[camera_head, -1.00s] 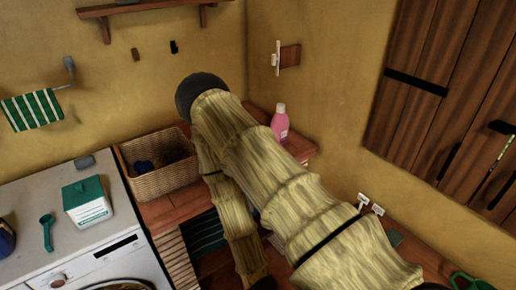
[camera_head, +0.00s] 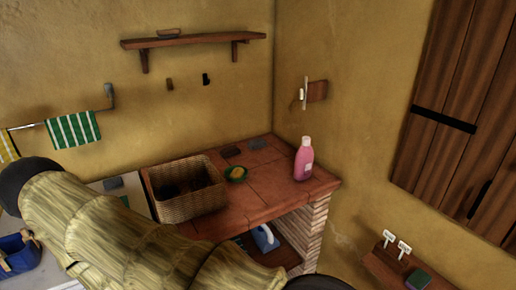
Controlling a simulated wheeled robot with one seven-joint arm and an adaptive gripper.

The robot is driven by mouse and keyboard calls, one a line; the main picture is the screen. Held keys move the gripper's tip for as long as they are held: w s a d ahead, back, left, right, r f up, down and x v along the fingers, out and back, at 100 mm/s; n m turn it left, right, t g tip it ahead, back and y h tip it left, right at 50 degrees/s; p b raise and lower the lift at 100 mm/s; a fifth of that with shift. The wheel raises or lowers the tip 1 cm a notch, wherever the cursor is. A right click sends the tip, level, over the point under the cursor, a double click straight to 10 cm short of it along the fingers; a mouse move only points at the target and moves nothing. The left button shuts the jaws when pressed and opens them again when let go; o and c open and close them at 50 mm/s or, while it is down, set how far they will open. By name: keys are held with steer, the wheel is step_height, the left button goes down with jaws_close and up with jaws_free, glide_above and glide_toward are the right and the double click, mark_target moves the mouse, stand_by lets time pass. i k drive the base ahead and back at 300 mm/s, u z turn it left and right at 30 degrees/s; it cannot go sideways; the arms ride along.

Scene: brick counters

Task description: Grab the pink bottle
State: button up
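The pink bottle (camera_head: 303,160) with a white cap stands upright on the brick-tiled wooden counter (camera_head: 245,207), near its right end and close to the wall corner. My arm, with a bark-like surface, crosses the lower left of the head view. The arm is well to the left of and nearer than the bottle, and does not touch it in the picture. My gripper's fingers do not show in this view.
A shelf (camera_head: 195,40) is above. A lower ledge with a green sponge (camera_head: 418,279) is at right. The counter around the bottle is clear.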

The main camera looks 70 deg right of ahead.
mark_target(304, 158)
steer(key=u, duration=0.1)
steer(key=i, duration=1.3)
steer(key=z, duration=2.9)
